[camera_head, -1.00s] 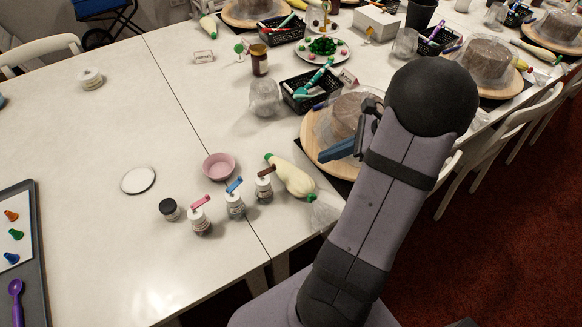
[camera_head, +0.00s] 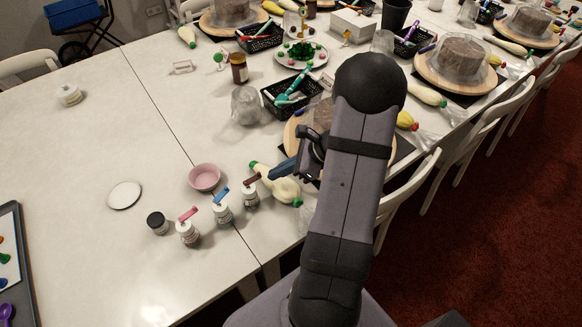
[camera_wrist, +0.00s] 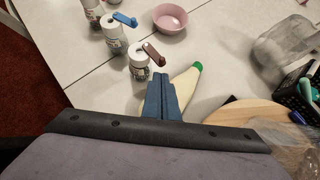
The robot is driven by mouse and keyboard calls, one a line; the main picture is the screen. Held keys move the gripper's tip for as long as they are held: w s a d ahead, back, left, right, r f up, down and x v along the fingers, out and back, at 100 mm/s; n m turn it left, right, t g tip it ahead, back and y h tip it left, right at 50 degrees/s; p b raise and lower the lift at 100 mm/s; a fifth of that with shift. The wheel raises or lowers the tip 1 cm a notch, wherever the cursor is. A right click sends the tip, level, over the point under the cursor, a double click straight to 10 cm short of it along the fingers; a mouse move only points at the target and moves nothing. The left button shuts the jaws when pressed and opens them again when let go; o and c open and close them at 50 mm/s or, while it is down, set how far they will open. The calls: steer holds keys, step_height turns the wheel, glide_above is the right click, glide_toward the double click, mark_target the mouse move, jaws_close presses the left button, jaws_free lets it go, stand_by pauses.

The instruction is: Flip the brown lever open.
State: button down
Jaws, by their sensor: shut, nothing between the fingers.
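The brown lever (camera_head: 252,180) sits on top of a small white bottle (camera_head: 250,198), the rightmost of three lever-topped bottles. In the wrist view the brown lever (camera_wrist: 154,54) slants across its bottle (camera_wrist: 139,66), just beyond my fingertips. My gripper (camera_head: 276,172) is shut and empty, its blue fingers pointing left toward the brown lever. In the wrist view the shut fingers (camera_wrist: 160,82) are close to the lever's right end. I cannot tell whether they touch it.
A white piping bag with a green tip (camera_head: 278,188) lies under and beside my fingers. Bottles with a blue lever (camera_head: 221,194) and a pink lever (camera_head: 188,214) stand to the left. A pink bowl (camera_head: 204,177) is behind them. A wooden turntable (camera_wrist: 240,115) is at the right.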

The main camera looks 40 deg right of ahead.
mark_target(252, 178)
steer(key=shift+w+a, duration=0.65)
steer(key=shift+w, duration=0.1)
steer(key=shift+w+a, duration=0.2)
steer(key=shift+w, duration=0.25)
steer(key=shift+w+d, duration=0.1)
steer(key=shift+w, duration=0.25)
steer(key=shift+s, duration=0.2)
steer(key=shift+s+a, duration=0.3)
steer(key=shift+s, duration=0.3)
